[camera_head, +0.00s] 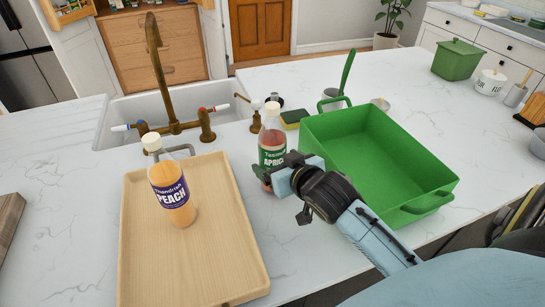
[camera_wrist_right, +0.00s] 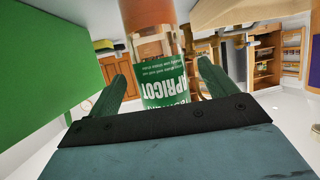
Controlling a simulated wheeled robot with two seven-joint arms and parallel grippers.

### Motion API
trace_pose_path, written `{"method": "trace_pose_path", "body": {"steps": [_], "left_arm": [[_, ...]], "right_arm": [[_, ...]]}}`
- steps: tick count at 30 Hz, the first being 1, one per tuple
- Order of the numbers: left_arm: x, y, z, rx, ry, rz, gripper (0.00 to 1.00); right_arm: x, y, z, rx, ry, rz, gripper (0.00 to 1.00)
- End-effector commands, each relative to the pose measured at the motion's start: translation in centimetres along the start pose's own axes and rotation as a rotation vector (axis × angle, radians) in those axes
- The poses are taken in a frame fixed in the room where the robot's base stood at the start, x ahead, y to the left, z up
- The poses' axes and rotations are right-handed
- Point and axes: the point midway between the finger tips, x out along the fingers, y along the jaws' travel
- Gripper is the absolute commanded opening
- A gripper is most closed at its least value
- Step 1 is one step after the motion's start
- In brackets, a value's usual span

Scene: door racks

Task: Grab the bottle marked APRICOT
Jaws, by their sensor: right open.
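The bottle marked APRICOT (camera_head: 271,143) stands upright on the white counter between the wooden tray and the green bin, with a green label and a pale cap. My right gripper (camera_head: 268,178) is at its lower part, in front of it, and hides some of its base. In the right wrist view the APRICOT bottle (camera_wrist_right: 160,75) sits between the two spread green fingers (camera_wrist_right: 163,82), with gaps visible beside it. The right gripper is open. A bottle marked PEACH (camera_head: 171,190) stands on the wooden tray. My left gripper is not in view.
The wooden tray (camera_head: 215,255) lies left of my right arm. The deep green bin (camera_head: 420,170) stands close on the right. A sponge (camera_head: 294,118) and soap dispenser (camera_head: 256,122) are behind the bottle. The sink with its brass faucet (camera_head: 158,75) is at the back left.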

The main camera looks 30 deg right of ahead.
Motion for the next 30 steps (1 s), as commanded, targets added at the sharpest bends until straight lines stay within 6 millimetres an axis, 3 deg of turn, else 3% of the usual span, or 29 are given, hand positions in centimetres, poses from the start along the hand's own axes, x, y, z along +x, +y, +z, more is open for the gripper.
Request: {"method": "trace_pose_path", "body": {"steps": [6, 15, 30], "left_arm": [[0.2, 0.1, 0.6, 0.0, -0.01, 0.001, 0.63], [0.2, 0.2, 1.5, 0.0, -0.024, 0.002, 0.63], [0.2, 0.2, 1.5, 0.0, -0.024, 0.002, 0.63]], "right_arm": [[3.0, 0.0, 0.2, 0.0, 0.0, 0.0, 0.84], [3.4, 0.0, 0.1, 0.0, 0.0, 0.0, 0.84], [3.4, 0.0, 0.2, 0.0, 0.0, 0.0, 0.2]]}}
